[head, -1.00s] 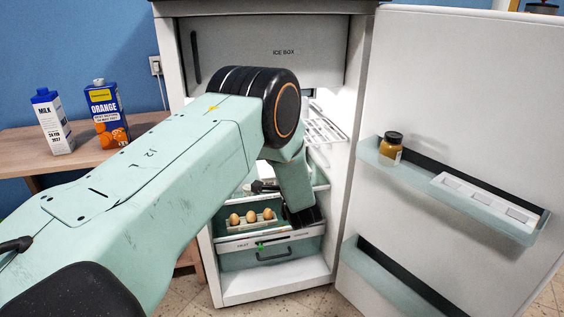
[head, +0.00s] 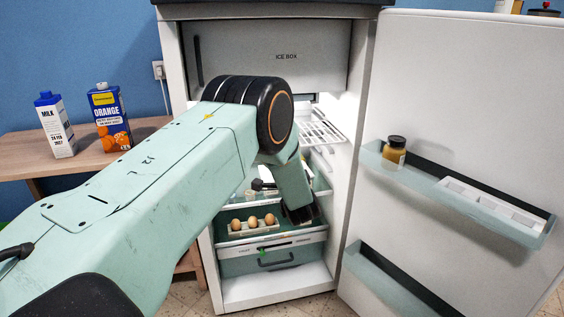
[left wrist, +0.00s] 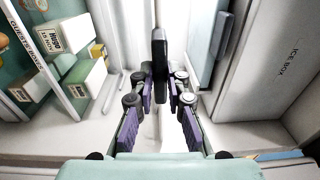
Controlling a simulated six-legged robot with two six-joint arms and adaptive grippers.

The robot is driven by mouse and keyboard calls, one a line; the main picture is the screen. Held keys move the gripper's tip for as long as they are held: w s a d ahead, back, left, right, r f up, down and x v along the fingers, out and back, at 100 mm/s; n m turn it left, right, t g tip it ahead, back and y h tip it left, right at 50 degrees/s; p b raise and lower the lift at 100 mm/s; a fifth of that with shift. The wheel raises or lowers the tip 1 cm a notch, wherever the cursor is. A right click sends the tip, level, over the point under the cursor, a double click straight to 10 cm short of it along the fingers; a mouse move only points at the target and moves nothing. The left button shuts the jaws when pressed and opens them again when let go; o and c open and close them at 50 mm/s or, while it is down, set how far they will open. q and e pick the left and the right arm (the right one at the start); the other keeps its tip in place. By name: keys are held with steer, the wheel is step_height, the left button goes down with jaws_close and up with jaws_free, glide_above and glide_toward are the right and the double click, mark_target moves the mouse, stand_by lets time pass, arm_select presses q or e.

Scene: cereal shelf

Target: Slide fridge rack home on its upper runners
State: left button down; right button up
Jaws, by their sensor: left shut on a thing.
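The fridge rack (head: 322,127) is a white wire shelf. Its right part shows below the ice box in the head view, and my left arm hides the rest. In the left wrist view my left gripper (left wrist: 160,82) is inside the fridge, with its fingers closed on a narrow dark piece (left wrist: 160,48), which I take to be part of the rack. The upper runners cannot be made out. My right gripper is in neither view.
The ice box (head: 285,75) is above. Eggs (head: 252,223) and a drawer (head: 272,258) are below. The open door (head: 465,105) at right carries a jar (head: 394,153). A milk carton (head: 56,125) and an orange carton (head: 110,117) stand on the side table (head: 98,148).

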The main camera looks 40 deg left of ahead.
arm_select(q)
steer(key=shift+w+a, duration=0.15)
steer(key=shift+a, duration=0.05)
steer(key=shift+w+a, duration=0.2)
steer(key=shift+a, duration=0.05)
steer(key=shift+f, duration=0.15)
stand_by(0.7)
steer(key=shift+p, duration=0.35)
stand_by(0.8)
steer(key=shift+b+x, duration=1.7)
steer(key=shift+x, duration=1.05)
steer(key=c, duration=1.3)
jaws_free()
steer(key=shift+s, duration=0.1)
steer(key=shift+o, duration=0.2)
steer(key=v, duration=1.2)
